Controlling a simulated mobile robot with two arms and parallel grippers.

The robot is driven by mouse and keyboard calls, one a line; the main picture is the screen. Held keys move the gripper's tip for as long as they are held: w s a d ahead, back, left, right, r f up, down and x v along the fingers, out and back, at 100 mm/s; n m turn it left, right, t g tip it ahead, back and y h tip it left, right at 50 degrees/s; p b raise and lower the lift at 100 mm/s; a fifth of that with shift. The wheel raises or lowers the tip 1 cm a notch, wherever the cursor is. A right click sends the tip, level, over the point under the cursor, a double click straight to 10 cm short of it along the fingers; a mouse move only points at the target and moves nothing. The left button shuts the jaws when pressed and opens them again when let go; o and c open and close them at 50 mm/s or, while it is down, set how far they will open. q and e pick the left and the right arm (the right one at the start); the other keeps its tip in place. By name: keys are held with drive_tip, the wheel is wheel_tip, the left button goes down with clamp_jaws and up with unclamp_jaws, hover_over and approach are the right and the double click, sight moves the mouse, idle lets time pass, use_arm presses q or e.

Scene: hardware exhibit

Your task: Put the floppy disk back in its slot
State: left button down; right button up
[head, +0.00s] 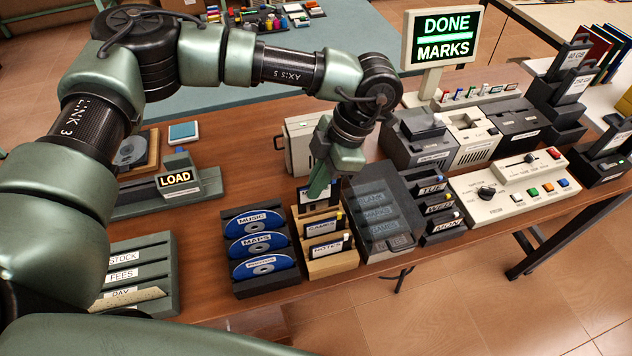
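A dark floppy disk (306,201) stands upright at the back of the tan wooden disk rack (333,264), its lower part hidden behind the rack's front rows. Disks labelled GAMES (321,228) and WRITER (327,248) stand in front of it. My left gripper (322,186) reaches down from above, its green finger overlapping the dark disk's upper part. The other finger is mostly hidden, so I cannot tell whether it grips the disk or whether the disk is fully seated. My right gripper is not in view.
A rack of blue discs (240,291) stands close left of the wooden rack. A smoky lidded box (387,252) stands close right. A beige drive case (299,143) is behind. A sign (443,38) reads DONE MARKS. Bare tabletop lies at the left (212,225).

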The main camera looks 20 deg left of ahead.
sight(308, 211)
use_arm(q)
drive_tip(key=shift+f, duration=0.15)
drive_tip(key=shift+f+b, duration=2.2)
drive_tip(key=shift+f, duration=0.25)
drive_tip(key=c, duration=1.6)
unclamp_jaws()
drive_tip(key=shift+r, duration=0.1)
drive_tip(key=shift+r+p, duration=2.15)
drive_tip(key=shift+r, duration=1.85)
drive_tip(key=shift+f, duration=0.1)
